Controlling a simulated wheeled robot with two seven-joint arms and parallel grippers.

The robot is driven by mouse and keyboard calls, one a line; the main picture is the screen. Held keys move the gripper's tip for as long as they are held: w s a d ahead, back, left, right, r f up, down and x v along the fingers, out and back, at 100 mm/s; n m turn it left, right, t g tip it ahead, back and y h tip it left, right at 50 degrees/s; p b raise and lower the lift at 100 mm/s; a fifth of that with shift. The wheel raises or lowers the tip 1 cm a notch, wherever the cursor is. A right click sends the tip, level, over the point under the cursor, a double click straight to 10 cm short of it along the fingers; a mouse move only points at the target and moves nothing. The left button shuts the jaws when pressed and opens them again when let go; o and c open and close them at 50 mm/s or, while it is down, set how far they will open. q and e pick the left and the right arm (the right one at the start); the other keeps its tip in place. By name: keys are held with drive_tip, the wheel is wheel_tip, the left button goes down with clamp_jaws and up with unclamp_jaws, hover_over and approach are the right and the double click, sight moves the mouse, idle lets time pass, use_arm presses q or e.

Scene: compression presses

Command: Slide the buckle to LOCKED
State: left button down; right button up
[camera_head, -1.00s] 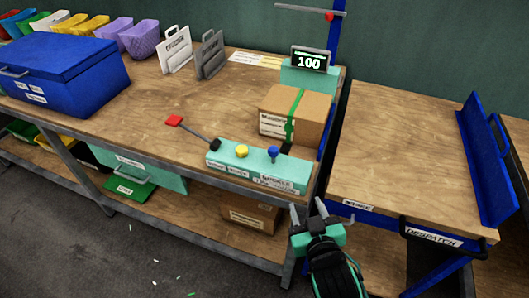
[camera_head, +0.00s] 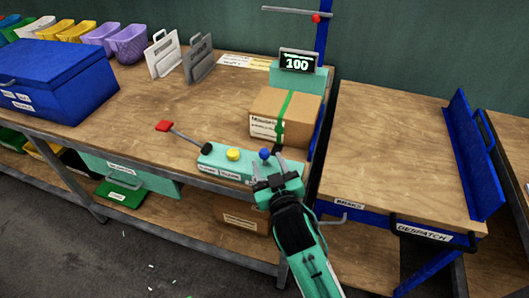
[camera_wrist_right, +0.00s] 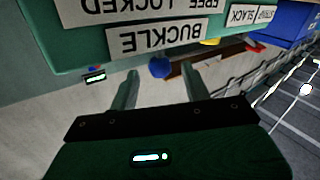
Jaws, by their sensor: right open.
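The buckle control, a blue knob (camera_head: 264,153), stands at the right end of the teal control panel (camera_head: 213,162) on the bench's front edge. My right gripper (camera_head: 268,168) is open and empty just in front of that end and hides part of the panel's front. In the right wrist view the blue knob (camera_wrist_right: 160,67) shows between and beyond the two open fingertips (camera_wrist_right: 160,80), seemingly untouched. Upside-down labels there read BUCKLE (camera_wrist_right: 163,37) and FREE LOCKED. Which mark the knob stands at I cannot tell. My left gripper is not in view.
A yellow knob (camera_head: 233,154) and a red-tipped lever (camera_head: 165,126) are left of the blue knob. A strapped cardboard box (camera_head: 262,118) stands behind, before a display reading 100 (camera_head: 298,63). The despatch table (camera_head: 385,150) at right is clear.

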sight(266, 158)
drive_tip(key=shift+x, duration=2.1)
drive_tip(key=shift+d, duration=0.1)
clamp_jaws()
